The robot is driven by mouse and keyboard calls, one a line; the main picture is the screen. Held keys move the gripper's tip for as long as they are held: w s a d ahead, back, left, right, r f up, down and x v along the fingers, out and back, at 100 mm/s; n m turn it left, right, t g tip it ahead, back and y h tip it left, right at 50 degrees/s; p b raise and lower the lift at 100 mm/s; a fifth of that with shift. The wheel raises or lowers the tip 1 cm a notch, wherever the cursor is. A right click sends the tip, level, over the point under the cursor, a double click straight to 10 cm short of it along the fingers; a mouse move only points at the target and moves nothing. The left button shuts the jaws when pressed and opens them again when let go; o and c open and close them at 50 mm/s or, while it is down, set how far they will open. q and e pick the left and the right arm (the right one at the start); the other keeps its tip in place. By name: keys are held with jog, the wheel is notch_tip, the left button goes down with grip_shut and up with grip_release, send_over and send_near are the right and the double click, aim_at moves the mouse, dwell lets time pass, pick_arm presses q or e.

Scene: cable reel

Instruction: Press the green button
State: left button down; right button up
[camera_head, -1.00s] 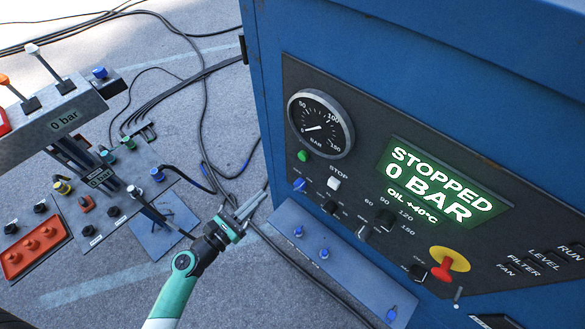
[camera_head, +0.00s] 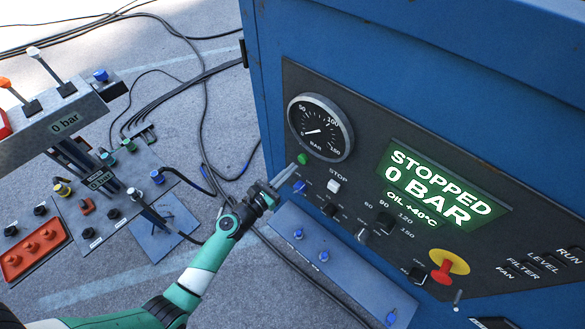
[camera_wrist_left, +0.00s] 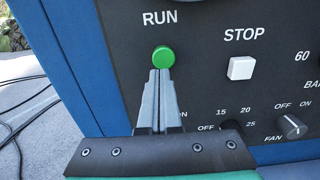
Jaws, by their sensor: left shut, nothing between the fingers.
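The green button (camera_head: 303,158) is a small round button below the pressure gauge on the dark panel of the blue cabinet. In the left wrist view the green button (camera_wrist_left: 163,59) sits under the word RUN, just above my fingertips. My left gripper (camera_head: 291,169) is shut and empty, its fingers pointing at the panel. Its tips (camera_wrist_left: 160,74) look very close to the green button; I cannot tell whether they touch it. The panel's display (camera_head: 437,187) reads STOPPED, 0 BAR. My right gripper is not in view.
The white STOP button (camera_head: 333,186) sits right of the green one. A red knob on yellow (camera_head: 446,264) and several knobs are on the panel. A ledge with blue fittings (camera_head: 323,256) runs below. A control stand (camera_head: 100,182) and cables lie left.

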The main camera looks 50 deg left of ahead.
pick_arm(q)
jog(key=shift+w, duration=0.7)
